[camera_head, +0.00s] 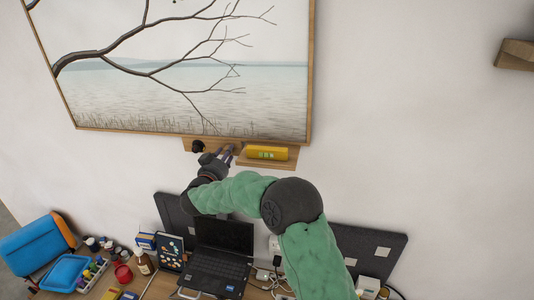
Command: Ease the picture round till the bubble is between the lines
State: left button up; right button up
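The framed picture (190,95) hangs on the wall, a bare branch over pale water. In the view its bottom edge slopes down to the right. A yellow spirit level (267,153) lies on a small wooden ledge (268,164) just under the frame's lower right part. Its green vial shows, but the bubble is too small to read against the lines. My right gripper (226,152) is at the left end of the ledge, just below the frame. I cannot tell whether it touches the frame or whether its fingers are apart. My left gripper is out of view.
A desk below holds a black laptop (218,258), bottles, a red jar (123,273) and cables. Blue bags (38,244) sit at the left. A dark panel (370,250) stands behind my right arm. A wooden bracket (516,55) juts at upper right.

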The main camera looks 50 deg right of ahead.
jog(key=c, duration=0.7)
jog(key=shift+w+a+r, duration=0.2)
jog(key=shift+w, duration=0.45)
dwell(0.9)
jog(key=o, duration=1.1)
jog(key=shift+f, duration=0.1)
jog(key=shift+c, duration=0.2)
jog(key=shift+a+f, duration=0.1)
jog(key=shift+f, duration=0.15)
jog(key=v, duration=0.6)
jog(key=shift+f+p, duration=0.15)
jog(key=shift+p, duration=0.15)
